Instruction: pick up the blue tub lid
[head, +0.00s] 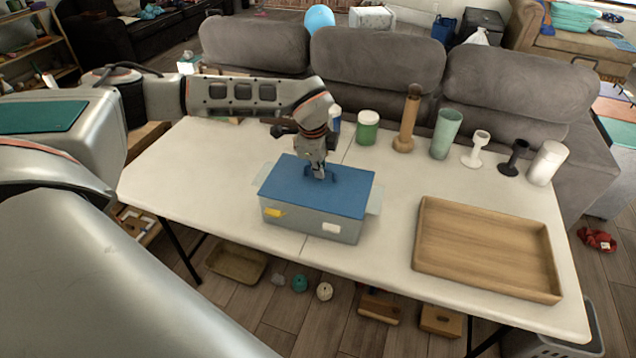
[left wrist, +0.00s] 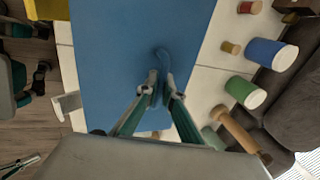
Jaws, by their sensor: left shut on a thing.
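The blue tub lid (head: 343,190) lies flat on a grey tub (head: 285,222) in the middle of the white table. The lid also fills the middle of the left wrist view (left wrist: 115,70). My left gripper (head: 318,174) reaches down from above onto the lid's centre. In the left wrist view its two fingers (left wrist: 161,88) are close together, shut on the lid's small raised handle (left wrist: 163,58). I see no clear gap between lid and tub. My right gripper is not in view.
A wooden tray (head: 428,268) lies at the table's right. A green jar (head: 367,128), a wooden mill (head: 406,122), a green cup (head: 446,134) and a white cylinder (head: 547,163) stand along the back edge. The table (head: 190,180) left of the tub is clear.

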